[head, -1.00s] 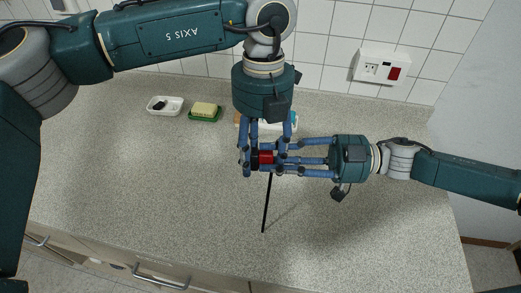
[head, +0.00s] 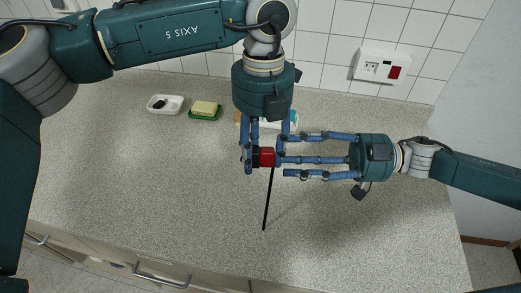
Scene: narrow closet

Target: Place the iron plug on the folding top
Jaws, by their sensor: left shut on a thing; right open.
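The iron plug (head: 267,157) is a small red block with a black cord (head: 267,203) hanging down from it. My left gripper (head: 259,163) comes from above and is shut on the plug, over the middle of the speckled grey top (head: 150,190). From this angle I cannot tell the height of the plug above the top. My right gripper (head: 281,157) is open, with its fingers pointing left close beside the plug. I cannot tell whether a fingertip still touches it. The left fingers hide part of the plug.
A white dish (head: 165,104) with a dark item and a yellow sponge (head: 205,108) on a green tray (head: 205,117) stand at the back left. Something is partly hidden behind my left gripper. A wall socket box (head: 381,66) is at the back right. The front of the top is clear.

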